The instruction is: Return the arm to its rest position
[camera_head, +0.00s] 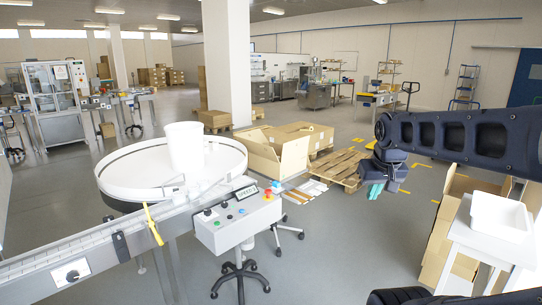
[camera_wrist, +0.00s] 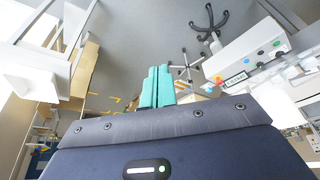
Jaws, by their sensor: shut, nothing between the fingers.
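My gripper (camera_head: 376,190) hangs from my dark arm at the right of the head view, in open air above the floor. Its teal fingers are together with nothing between them. In the wrist view my gripper's teal fingers (camera_wrist: 157,88) lie side by side, closed, pointing up the picture. My arm comes in from the right edge of the head view, and its elbow end is cut off by the frame.
A white round table (camera_head: 115,185) with a white tub (camera_head: 185,147) stands at the left by a conveyor (camera_head: 85,258). A control box (camera_head: 238,222) is in the middle. A white bin (camera_head: 499,216) stands on a stand at the right. Pallets (camera_head: 340,168) and cartons lie behind.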

